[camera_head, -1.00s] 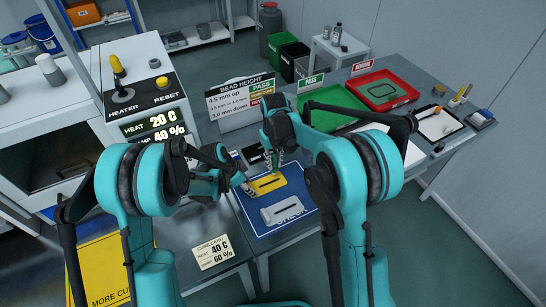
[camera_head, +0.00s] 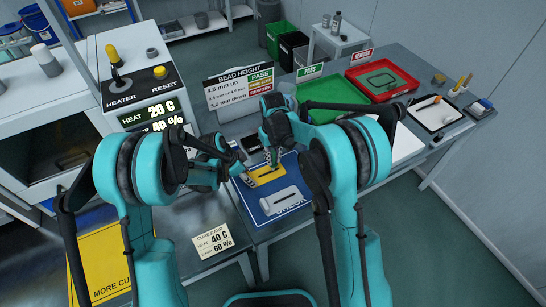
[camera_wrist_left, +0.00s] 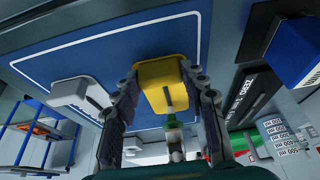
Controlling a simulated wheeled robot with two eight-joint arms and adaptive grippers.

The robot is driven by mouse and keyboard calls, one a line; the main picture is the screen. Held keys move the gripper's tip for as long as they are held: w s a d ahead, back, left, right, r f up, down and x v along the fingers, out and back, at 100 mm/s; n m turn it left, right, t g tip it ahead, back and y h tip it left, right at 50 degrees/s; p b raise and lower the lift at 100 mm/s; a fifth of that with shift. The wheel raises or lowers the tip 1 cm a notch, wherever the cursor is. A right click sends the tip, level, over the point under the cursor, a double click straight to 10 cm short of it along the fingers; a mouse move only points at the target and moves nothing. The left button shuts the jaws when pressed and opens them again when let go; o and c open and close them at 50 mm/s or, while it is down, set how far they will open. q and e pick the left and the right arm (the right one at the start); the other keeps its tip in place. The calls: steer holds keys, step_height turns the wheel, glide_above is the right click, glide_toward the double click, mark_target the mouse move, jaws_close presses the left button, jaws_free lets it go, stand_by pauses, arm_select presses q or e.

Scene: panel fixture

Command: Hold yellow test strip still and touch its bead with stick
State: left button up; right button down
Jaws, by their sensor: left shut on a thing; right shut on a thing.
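The yellow test strip (camera_head: 268,175) lies on the blue mat (camera_head: 248,199), and its rounded end shows in the left wrist view (camera_wrist_left: 158,73). My left gripper (camera_head: 247,177) is at the strip's left end. In the left wrist view its fingers (camera_wrist_left: 160,85) are shut on the strip's two sides. My right gripper (camera_head: 271,158) is above the strip's far side, shut on the stick. A narrow stick-like part (camera_wrist_left: 169,102) points at the strip in the left wrist view. The bead is too small to make out, so contact cannot be told.
A grey strip (camera_head: 281,200) lies on the mat, nearer than the yellow one. The bead height sign (camera_head: 240,90), green tray (camera_head: 338,99) and red tray (camera_head: 382,80) stand behind. A white tray with tools (camera_head: 436,113) is at the right.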

mark_target(273, 151)
steer(key=shift+f, duration=0.5)
stand_by(0.8)
steer(key=shift+r, duration=3.55)
steer(key=shift+f, duration=0.1)
steer(key=shift+f, duration=2.95)
steer(key=shift+f, duration=0.6)
steer(key=shift+r, duration=3.55)
